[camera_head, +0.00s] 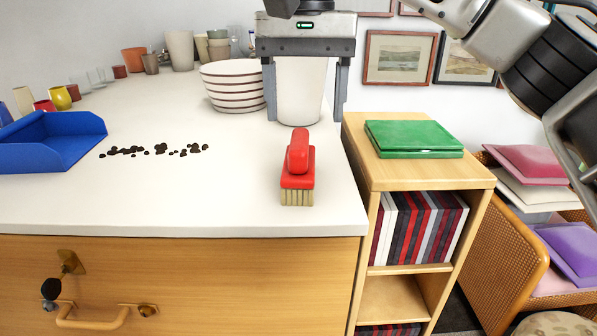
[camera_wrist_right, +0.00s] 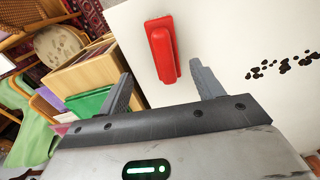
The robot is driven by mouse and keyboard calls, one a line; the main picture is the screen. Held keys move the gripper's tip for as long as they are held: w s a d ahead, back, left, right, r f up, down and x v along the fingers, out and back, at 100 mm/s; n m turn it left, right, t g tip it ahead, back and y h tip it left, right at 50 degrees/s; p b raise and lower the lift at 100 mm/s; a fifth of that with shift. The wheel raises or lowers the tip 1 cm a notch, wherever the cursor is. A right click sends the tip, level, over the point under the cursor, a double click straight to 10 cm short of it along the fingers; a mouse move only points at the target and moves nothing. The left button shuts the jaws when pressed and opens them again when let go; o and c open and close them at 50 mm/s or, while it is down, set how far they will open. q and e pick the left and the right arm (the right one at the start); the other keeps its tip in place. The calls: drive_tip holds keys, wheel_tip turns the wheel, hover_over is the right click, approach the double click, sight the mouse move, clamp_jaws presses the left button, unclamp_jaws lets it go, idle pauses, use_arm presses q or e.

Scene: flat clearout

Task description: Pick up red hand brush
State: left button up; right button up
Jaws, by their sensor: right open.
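The red hand brush (camera_head: 298,168) stands on its pale bristles near the right end of the white tabletop (camera_head: 180,205), close to the front edge. Its red back and handle show in the right wrist view (camera_wrist_right: 162,48), beyond and between the fingers. My right gripper (camera_head: 306,108) is open and empty, with its two fingers pointing down. It is above and behind the brush in the head view and does not touch it. My left gripper is not in view.
A blue dustpan (camera_head: 50,142) lies at the left, with dark crumbs (camera_head: 155,150) between it and the brush. A striped bowl stack (camera_head: 232,84) and a white container (camera_head: 299,88) stand behind. A wooden shelf (camera_head: 420,174) bearing a green book (camera_head: 412,136) adjoins the right end.

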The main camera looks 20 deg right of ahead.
sight(304, 139)
wheel_tip(304, 139, down, 4)
drive_tip(key=shift+f, duration=0.2)
drive_tip(key=shift+w+a+f+p, duration=0.15)
drive_tip(key=shift+f+p, duration=0.15)
drive_tip(key=shift+f, duration=1.05)
drive_tip(key=shift+w+a+f+p, duration=0.15)
drive_tip(key=shift+f+p, duration=0.1)
drive_tip(key=shift+f, duration=1.05)
drive_tip(key=c, duration=1.1)
